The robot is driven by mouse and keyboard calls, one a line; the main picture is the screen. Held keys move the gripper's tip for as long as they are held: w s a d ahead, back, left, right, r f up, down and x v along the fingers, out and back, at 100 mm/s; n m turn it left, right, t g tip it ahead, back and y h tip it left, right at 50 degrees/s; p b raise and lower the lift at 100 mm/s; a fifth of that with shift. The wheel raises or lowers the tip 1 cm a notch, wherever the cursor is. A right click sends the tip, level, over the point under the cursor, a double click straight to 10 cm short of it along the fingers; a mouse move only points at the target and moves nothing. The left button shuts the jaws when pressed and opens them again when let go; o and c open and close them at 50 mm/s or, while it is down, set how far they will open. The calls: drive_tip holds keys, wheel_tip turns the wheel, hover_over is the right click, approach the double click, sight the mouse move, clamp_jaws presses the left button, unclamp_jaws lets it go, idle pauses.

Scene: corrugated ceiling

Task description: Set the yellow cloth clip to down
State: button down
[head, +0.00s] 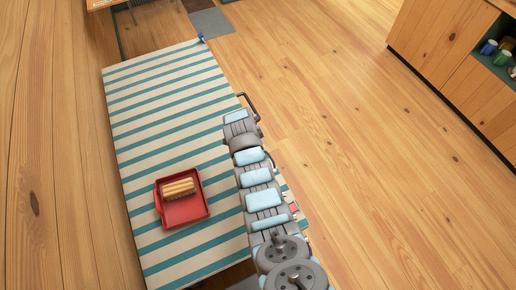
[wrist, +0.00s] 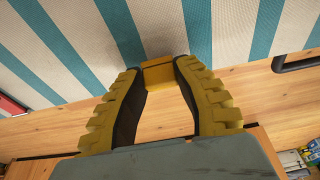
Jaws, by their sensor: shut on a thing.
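The yellow cloth clip (wrist: 158,73) is at the edge of the striped tablecloth (wrist: 225,25) in the wrist view. It looks like a small yellow block. My gripper (wrist: 162,68) has its two yellow-ridged fingers on either side of the clip, with the tips closed on it. The fingers hide parts of its sides, and I cannot tell how far it is turned. In the head view my arm lies along the right edge of the tablecloth, and neither the clip nor the fingertips can be made out.
A red tray (head: 190,213) with a bread-like item (head: 178,188) sits on the tablecloth. A blue clip (head: 201,38) is at its far corner. A small red piece (head: 294,208) shows beside my arm. Wooden floor (head: 370,150) is open to the right, before a wooden cabinet (head: 450,45).

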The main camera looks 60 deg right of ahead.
drive_tip(key=shift+w+a+f+g+h+b, duration=0.2)
drive_tip(key=shift+f+g+h+b, duration=0.3)
drive_tip(key=shift+b, duration=0.85)
drive_tip(key=shift+w+a+f+g+h+b, duration=0.15)
drive_tip(key=shift+f+g+h+b, duration=0.3)
drive_tip(key=shift+b, duration=0.9)
drive_tip(key=shift+w+a+f+g+h+b, duration=0.25)
drive_tip(key=shift+h+b, duration=0.4)
drive_tip(key=shift+b, duration=0.7)
drive_tip(key=b, duration=0.2)
drive_tip(key=shift+s+f+g+h+b, duration=0.1)
drive_tip(key=shift+f+g+h+b, duration=0.2)
drive_tip(key=shift+h+b, duration=0.1)
drive_tip(key=shift+r+h+b, duration=0.1)
drive_tip(key=shift+h+b, duration=0.3)
drive_tip(key=shift+b, duration=0.35)
drive_tip(key=c, duration=0.7)
unclamp_jaws()
drive_tip(key=shift+a+r, duration=0.1)
